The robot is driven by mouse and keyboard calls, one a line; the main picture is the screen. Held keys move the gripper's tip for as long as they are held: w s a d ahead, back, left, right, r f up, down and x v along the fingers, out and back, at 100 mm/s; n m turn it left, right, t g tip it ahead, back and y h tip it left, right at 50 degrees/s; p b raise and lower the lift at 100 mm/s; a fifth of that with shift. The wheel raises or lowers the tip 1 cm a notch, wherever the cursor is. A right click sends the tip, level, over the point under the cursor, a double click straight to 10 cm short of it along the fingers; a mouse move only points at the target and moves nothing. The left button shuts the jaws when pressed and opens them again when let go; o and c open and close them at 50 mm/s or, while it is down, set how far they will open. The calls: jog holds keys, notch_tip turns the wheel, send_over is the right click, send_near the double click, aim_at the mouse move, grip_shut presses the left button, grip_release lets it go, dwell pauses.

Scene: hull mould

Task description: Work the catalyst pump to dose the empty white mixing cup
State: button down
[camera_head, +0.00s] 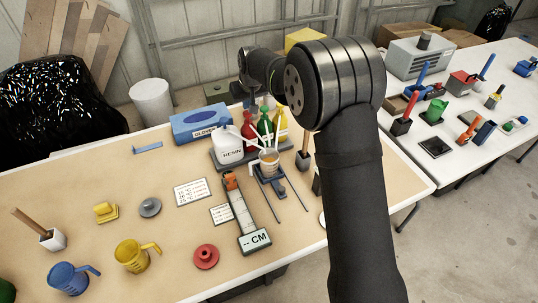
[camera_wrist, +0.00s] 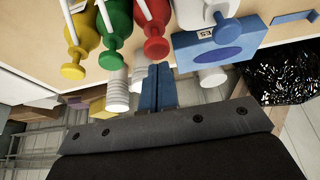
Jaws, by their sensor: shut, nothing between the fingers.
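Several bottles stand in a grey rack (camera_head: 228,166) near the table's back edge: a white one labelled RESIN (camera_head: 228,147), a red one (camera_head: 249,130), a green one (camera_head: 265,126) and a yellow one (camera_head: 281,122). White spouts angle forward from them. No catalyst label is readable. A pale cup (camera_head: 269,162) sits on a blue stand before the rack; its inside looks tan. In the wrist view my gripper (camera_wrist: 160,68) has its blue fingers together, empty, close to the red (camera_wrist: 155,46) and green (camera_wrist: 112,60) pump knobs. Contact cannot be told.
A blue glove box (camera_head: 201,124) is left of the rack. Yellow (camera_head: 130,256) and blue (camera_head: 67,278) jugs and a red disc (camera_head: 206,256) stand at the front left. A second table holds tools.

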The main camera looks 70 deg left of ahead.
aim_at(248, 113)
jog(key=shift+f, duration=1.85)
jog(key=shift+r, duration=1.85)
jog(key=shift+f, duration=1.8)
jog(key=shift+r, duration=1.8)
